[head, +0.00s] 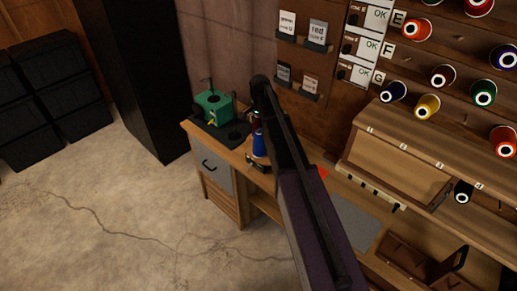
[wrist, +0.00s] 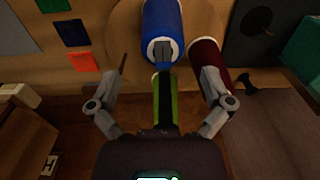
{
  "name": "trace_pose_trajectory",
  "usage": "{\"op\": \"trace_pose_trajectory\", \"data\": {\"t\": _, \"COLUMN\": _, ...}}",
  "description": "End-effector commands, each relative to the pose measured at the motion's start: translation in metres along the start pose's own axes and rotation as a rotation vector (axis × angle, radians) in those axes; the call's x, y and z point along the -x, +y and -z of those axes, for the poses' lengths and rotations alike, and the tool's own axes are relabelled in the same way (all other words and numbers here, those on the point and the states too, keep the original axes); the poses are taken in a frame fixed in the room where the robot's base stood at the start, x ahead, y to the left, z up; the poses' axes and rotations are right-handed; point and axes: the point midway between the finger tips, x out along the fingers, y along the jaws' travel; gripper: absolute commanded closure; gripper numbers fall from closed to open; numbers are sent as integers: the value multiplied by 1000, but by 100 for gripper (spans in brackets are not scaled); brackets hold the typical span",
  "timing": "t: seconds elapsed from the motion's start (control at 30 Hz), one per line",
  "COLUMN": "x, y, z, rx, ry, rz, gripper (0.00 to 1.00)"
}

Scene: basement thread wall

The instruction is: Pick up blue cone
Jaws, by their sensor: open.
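The blue cone (wrist: 163,22) is at the top of the wrist view, its pale-rimmed end towards me. In the head view the blue cone (head: 259,146) is on the bench beside the dark arm, partly hidden. My gripper (wrist: 159,76) is open, its two grey fingers spread left and right below the cone's near end. A grey piece between them overlaps that end; I cannot tell whether it touches. In the head view my gripper (head: 258,165) is at the bench's edge, just below the cone. A dark red cone (wrist: 205,58) stands close to the right finger.
Coloured cards (wrist: 76,32) lie at the wrist view's left. A wooden thread rack (head: 420,150) with several cones rises to the right. Open floor (head: 120,220) lies left of the bench.

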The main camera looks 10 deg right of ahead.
Motion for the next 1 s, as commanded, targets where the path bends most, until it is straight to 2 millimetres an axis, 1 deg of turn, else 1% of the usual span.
{"op": "trace_pose_trajectory", "data": {"t": 0.03, "x": -8, "y": 0, "z": 0, "rx": 0, "ry": 0, "rz": 0, "gripper": 0}}
{"op": "trace_pose_trajectory", "data": {"t": 0.1, "x": -14, "y": 0, "z": 0, "rx": 0, "ry": 0, "rz": 0, "gripper": 0}}
{"op": "trace_pose_trajectory", "data": {"t": 0.3, "x": -24, "y": 0, "z": 0, "rx": -1, "ry": 0, "rz": 0, "gripper": 0}}
{"op": "trace_pose_trajectory", "data": {"t": 0.8, "x": -25, "y": 0, "z": 1, "rx": -1, "ry": 0, "rz": 0, "gripper": 0}}
{"op": "trace_pose_trajectory", "data": {"t": 1.0, "x": -32, "y": 0, "z": 1, "rx": -1, "ry": 0, "rz": 0, "gripper": 0}}
